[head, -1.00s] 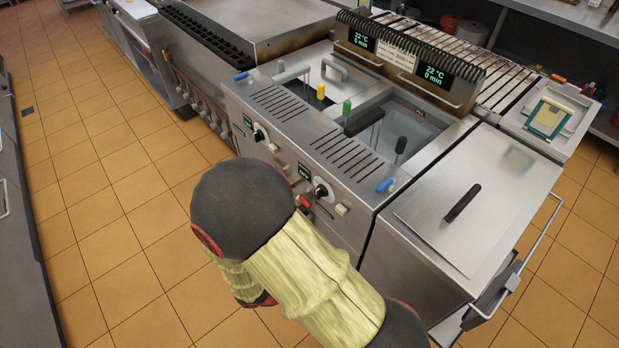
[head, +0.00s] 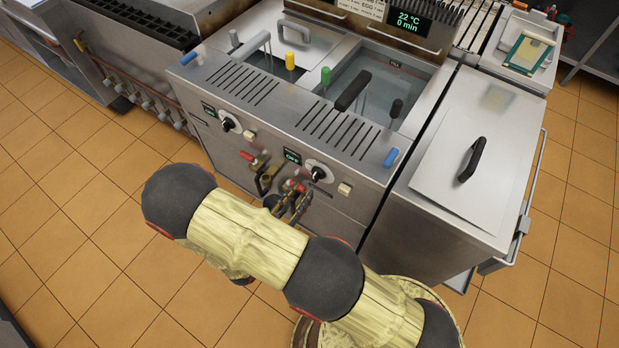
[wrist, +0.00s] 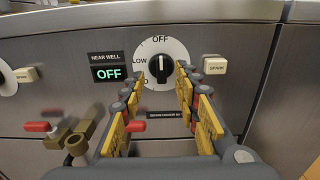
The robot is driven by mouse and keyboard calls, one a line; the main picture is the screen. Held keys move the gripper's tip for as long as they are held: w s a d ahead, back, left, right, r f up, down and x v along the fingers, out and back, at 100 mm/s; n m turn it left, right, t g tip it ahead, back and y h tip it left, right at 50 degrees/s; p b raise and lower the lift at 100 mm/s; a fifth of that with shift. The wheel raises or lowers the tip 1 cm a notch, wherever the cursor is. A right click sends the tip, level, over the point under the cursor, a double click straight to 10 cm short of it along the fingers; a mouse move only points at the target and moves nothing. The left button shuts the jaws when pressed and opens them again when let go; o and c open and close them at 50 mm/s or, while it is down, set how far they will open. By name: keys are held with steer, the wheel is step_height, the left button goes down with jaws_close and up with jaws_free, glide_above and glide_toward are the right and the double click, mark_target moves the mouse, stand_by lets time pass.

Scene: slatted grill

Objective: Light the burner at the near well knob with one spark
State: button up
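The near well knob (wrist: 160,68) is black on a white dial. Its pointer line stands upright at OFF, and the near well display (wrist: 109,73) reads OFF. The cream spark button (wrist: 215,65) sits right of the dial. My gripper (wrist: 161,86) is open and empty, its yellow fingers on either side of the knob in the picture; whether they touch it I cannot tell. In the head view the knob (head: 317,174), display (head: 292,156) and spark button (head: 345,189) show on the front panel, with my gripper (head: 294,200) just below the knob.
A second knob (head: 229,124) and its spark button (head: 249,135) are to the left. A red-handled valve (wrist: 37,127) protrudes low on the panel. A blue handle (head: 391,157) is at the top edge. A lidded steel unit (head: 420,190) stands right. Open tiled floor lies in front.

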mark_target(314, 178)
steer(key=shift+b+x, duration=0.65)
steer(key=shift+x, duration=2.45)
steer(key=shift+d, duration=0.15)
steer(key=shift+c, duration=0.8)
jaws_close()
